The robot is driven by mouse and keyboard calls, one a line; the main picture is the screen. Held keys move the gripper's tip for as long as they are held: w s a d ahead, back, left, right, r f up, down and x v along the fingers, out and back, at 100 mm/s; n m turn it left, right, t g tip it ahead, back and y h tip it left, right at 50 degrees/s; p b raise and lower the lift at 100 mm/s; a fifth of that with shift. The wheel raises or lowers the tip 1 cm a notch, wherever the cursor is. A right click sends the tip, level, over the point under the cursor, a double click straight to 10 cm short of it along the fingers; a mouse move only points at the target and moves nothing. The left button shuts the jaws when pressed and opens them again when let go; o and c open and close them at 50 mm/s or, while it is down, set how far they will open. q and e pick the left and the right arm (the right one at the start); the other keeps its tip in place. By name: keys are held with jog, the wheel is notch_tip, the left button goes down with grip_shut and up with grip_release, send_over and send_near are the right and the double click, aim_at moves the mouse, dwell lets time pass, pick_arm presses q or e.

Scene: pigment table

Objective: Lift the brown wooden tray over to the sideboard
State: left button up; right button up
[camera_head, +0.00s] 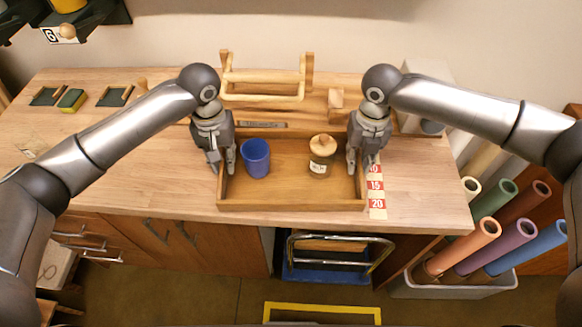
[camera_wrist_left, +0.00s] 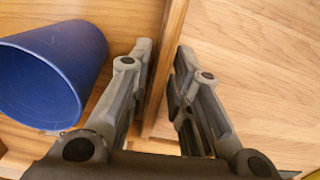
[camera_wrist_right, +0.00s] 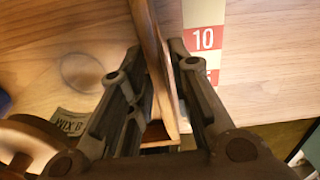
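The brown wooden tray (camera_head: 290,204) is at the front of the workbench, with a blue cup (camera_head: 256,158) and a small labelled jar with a wooden lid (camera_head: 321,160) standing in it. My left gripper (camera_head: 225,170) has its fingers on either side of the tray's left wall; the left wrist view shows the wall (camera_wrist_left: 165,65) closely between the fingertips. My right gripper (camera_head: 359,166) likewise has the right wall (camera_wrist_right: 157,60) closely between its fingers. Both look shut on the tray. I cannot tell whether the tray's base touches the bench.
A red-and-white number strip (camera_head: 376,190) lies right of the tray. A wooden rack (camera_head: 264,90) stands behind it. Sponges and dark small trays (camera_head: 114,96) are at the bench's left.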

pick_arm(q)
grip_shut()
pick_arm(e)
grip_shut()
pick_arm(q)
jog(key=shift+w+r, duration=0.1)
jog(key=shift+r, duration=0.05)
pick_arm(e)
jog(key=shift+w+r, duration=0.1)
jog(key=shift+r, duration=0.05)
